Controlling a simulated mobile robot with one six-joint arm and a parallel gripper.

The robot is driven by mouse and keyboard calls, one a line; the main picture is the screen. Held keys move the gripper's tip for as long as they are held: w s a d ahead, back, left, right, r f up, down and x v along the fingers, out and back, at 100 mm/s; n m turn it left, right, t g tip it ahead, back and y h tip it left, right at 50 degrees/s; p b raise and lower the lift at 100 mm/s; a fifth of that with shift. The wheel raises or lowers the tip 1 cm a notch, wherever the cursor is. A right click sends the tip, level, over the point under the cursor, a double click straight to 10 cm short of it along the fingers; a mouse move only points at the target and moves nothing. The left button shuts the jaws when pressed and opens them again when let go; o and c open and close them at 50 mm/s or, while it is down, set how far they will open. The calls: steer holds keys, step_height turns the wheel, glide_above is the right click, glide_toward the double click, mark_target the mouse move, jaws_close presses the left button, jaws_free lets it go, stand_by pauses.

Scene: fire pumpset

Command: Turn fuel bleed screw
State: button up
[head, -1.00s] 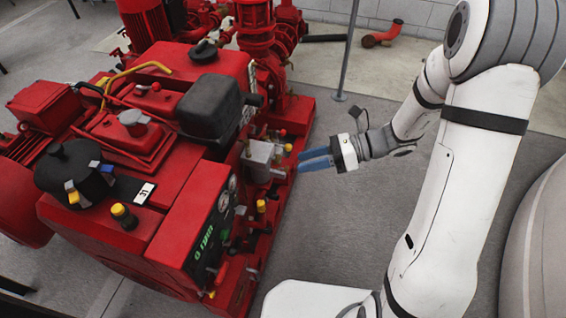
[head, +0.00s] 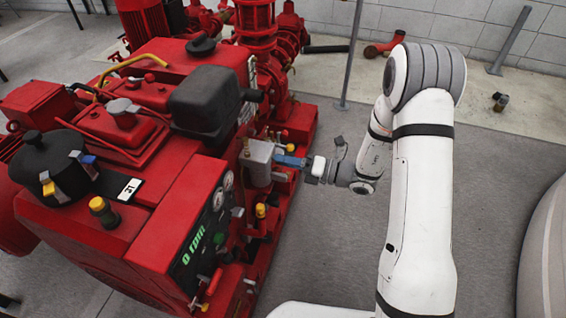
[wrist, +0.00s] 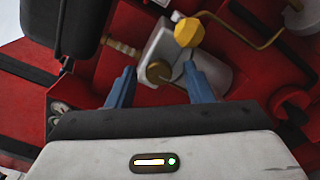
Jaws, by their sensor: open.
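A grey metal fuel block (head: 260,163) is fixed to the side of the red pumpset. In the wrist view the block (wrist: 160,45) carries a round brass screw head (wrist: 157,73), which looks like the fuel bleed screw, and a yellow hexagonal knob (wrist: 189,32) beside it. My gripper (head: 277,160) reaches in from the right at the block. In the wrist view its two blue fingers (wrist: 159,70) are apart and empty, with the brass screw head between their tips. I cannot tell whether either finger touches it. In the head view the screw is hidden.
A black box (head: 205,103) sits on the engine to the left of the block. A gauge panel (head: 205,235) lies nearer. A thin brass pipe (wrist: 240,40) bends past the block.

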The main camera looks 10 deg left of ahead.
steer(key=shift+a, duration=0.4)
steer(key=shift+c, duration=0.5)
steer(key=c, duration=0.9)
